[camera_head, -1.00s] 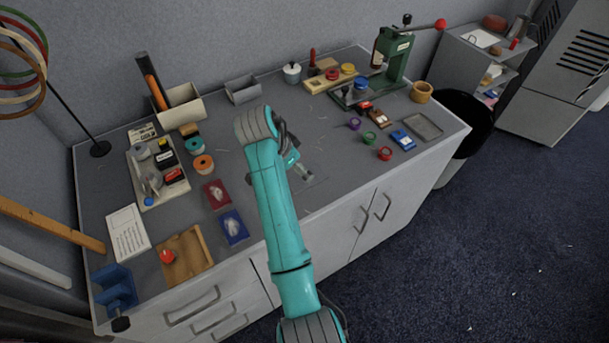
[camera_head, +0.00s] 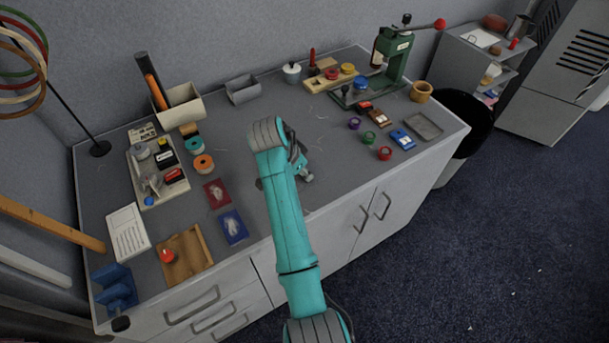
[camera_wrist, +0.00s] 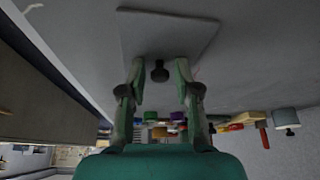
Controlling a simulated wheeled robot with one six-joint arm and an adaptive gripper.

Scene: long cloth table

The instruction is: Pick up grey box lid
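My gripper (camera_wrist: 161,82) is open. Its two green fingers stand one on each side of the knob, with a gap visible on both sides. In the head view my gripper (camera_head: 304,176) is low over the middle of the table. There the arm and gripper cover most of the lid's place, and I cannot make it out clearly.
The grey tabletop (camera_head: 340,200) is fairly clear to the right of my gripper. Red and blue cards (camera_head: 233,227) lie to the left. Coloured rings (camera_head: 384,153) and a green press (camera_head: 392,62) stand to the right. A white pot (camera_head: 292,73) is at the back.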

